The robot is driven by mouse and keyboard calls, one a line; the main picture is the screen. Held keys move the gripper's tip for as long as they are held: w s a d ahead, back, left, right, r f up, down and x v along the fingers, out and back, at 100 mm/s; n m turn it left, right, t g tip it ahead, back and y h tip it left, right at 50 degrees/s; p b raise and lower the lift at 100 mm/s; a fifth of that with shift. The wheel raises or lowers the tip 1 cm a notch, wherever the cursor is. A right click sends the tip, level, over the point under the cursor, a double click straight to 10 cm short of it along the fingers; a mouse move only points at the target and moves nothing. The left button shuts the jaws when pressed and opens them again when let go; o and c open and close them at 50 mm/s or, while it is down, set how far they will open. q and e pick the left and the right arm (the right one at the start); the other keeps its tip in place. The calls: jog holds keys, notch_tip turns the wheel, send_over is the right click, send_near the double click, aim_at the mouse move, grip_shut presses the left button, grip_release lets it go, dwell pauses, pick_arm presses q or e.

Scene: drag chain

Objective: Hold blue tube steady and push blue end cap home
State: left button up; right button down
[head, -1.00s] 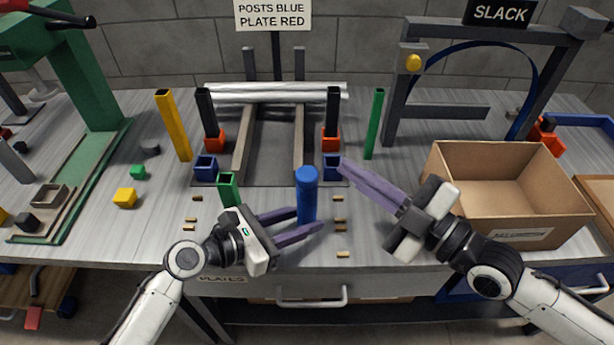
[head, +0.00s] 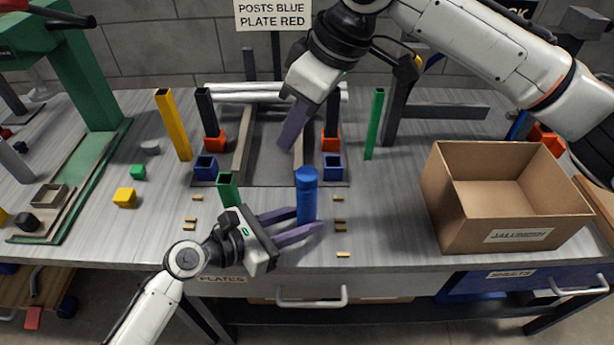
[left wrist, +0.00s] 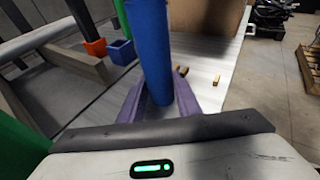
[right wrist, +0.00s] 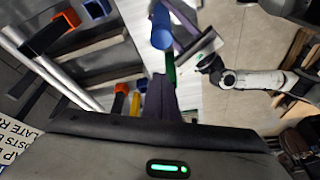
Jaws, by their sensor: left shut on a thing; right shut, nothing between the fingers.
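The blue tube (head: 307,205) stands upright near the front edge of the bench. The blue end cap (head: 307,175) sits on its top; I cannot tell how deep it is seated. My left gripper (head: 312,222) is shut on the tube low down; the left wrist view shows the tube (left wrist: 150,55) between its purple fingers. My right gripper (head: 287,148) is shut and empty, pointing down above the rack behind the tube and a little left of it. In the right wrist view its closed fingers (right wrist: 160,100) are apart from the tube and cap (right wrist: 161,30).
A cardboard box (head: 480,225) stands to the right. A green post (head: 374,125) and a yellow post (head: 173,125) flank the rack. A short green tube (head: 228,188) stands beside the left gripper. Small brass pieces (head: 340,221) lie around the blue tube.

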aim_at(305, 172)
jog(key=shift+s+d+f+m+h, duration=0.25)
jog(key=shift+d+f+h, duration=0.4)
jog(key=shift+f, duration=0.3)
jog(key=shift+s+d+f+m+h, duration=0.25)
jog(key=shift+d+f+h, duration=0.35)
jog(key=shift+f, duration=0.35)
jog(key=shift+f, duration=0.65)
dwell(1.1)
dwell(0.4)
jog(key=shift+w+a+v, duration=0.1)
jog(key=shift+a+v, duration=0.05)
jog(key=shift+v, duration=0.85)
jog(key=shift+w+a+v, duration=0.15)
jog(key=shift+a+v, duration=0.05)
jog(key=shift+v, duration=0.8)
jog(key=shift+w+a+v, duration=0.1)
jog(key=shift+a+v, duration=0.05)
jog(key=shift+v, duration=0.85)
pick_arm(q)
jog(key=o, duration=0.9)
pick_arm(e)
jog(key=shift+r, duration=0.1)
